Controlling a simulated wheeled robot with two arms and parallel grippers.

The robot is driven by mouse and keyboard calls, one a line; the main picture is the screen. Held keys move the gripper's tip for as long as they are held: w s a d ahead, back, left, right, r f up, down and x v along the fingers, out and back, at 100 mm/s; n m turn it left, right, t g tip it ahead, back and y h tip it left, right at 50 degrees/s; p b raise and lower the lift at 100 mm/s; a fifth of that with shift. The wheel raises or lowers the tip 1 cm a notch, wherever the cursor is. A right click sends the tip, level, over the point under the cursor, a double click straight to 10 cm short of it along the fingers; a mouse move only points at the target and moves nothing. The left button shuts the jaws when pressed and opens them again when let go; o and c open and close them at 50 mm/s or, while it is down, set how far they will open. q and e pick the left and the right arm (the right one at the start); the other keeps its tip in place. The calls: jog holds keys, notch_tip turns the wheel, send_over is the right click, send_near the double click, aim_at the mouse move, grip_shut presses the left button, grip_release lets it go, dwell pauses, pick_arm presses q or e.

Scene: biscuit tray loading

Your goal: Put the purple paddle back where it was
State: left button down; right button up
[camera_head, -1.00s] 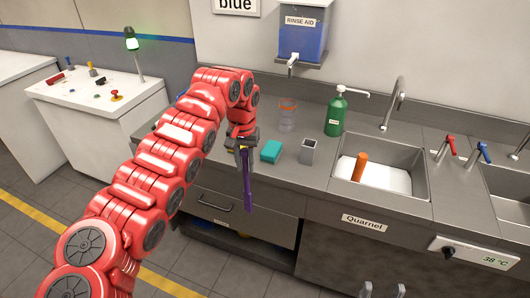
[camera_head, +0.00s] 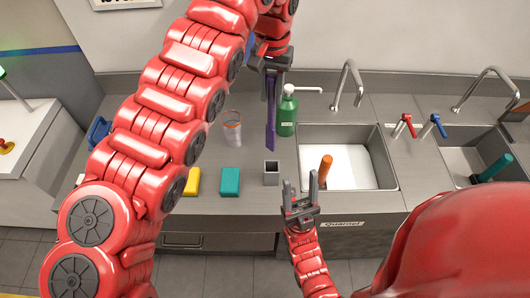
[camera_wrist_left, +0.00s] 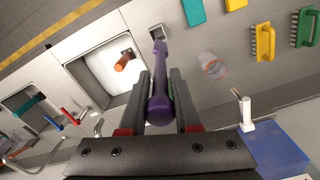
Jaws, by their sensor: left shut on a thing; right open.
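The purple paddle (camera_head: 271,115) hangs from my left gripper (camera_head: 270,68), pointing down above the counter. In the left wrist view the paddle (camera_wrist_left: 160,85) lies between the two fingers of my left gripper (camera_wrist_left: 160,100), which is shut on it. Its far end appears close to a small grey square holder (camera_wrist_left: 157,32) in that view; I cannot tell the height between them. In the head view the holder (camera_head: 271,167) stands on the counter below the paddle, with a dark open top. My right gripper (camera_head: 301,198) is open and empty, in front of the counter, right of the holder.
A teal block (camera_head: 230,182) and yellow block (camera_head: 193,182) lie left of the holder. A clear cup (camera_head: 232,128) and green bottle (camera_head: 287,112) stand behind. The sink (camera_head: 390,165) with an orange-handled thing (camera_head: 325,166) is to the right.

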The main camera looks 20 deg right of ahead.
aim_at(273, 130)
pick_arm(q)
jog(key=f+b, duration=0.5)
jog(key=s+f+b, duration=0.1)
jog(key=f+b, duration=0.1)
jog(key=b, duration=0.1)
jog(key=shift+s+d+f, duration=0.1)
jog(key=shift+d+f, duration=0.2)
jog(key=shift+f, duration=0.1)
notch_tip(273, 130, down, 4)
jog(key=p, duration=0.2)
jog(key=shift+f+p, duration=0.25)
jog(key=shift+p, duration=0.1)
jog(key=shift+a+f, duration=0.1)
jog(key=shift+f, duration=0.25)
notch_tip(273, 130, down, 4)
jog(key=shift+r+p, duration=0.1)
jog(key=shift+p, duration=0.95)
jog(key=shift+f, duration=0.45)
jog(key=c, duration=0.6)
grip_release()
jog(key=shift+r, duration=0.1)
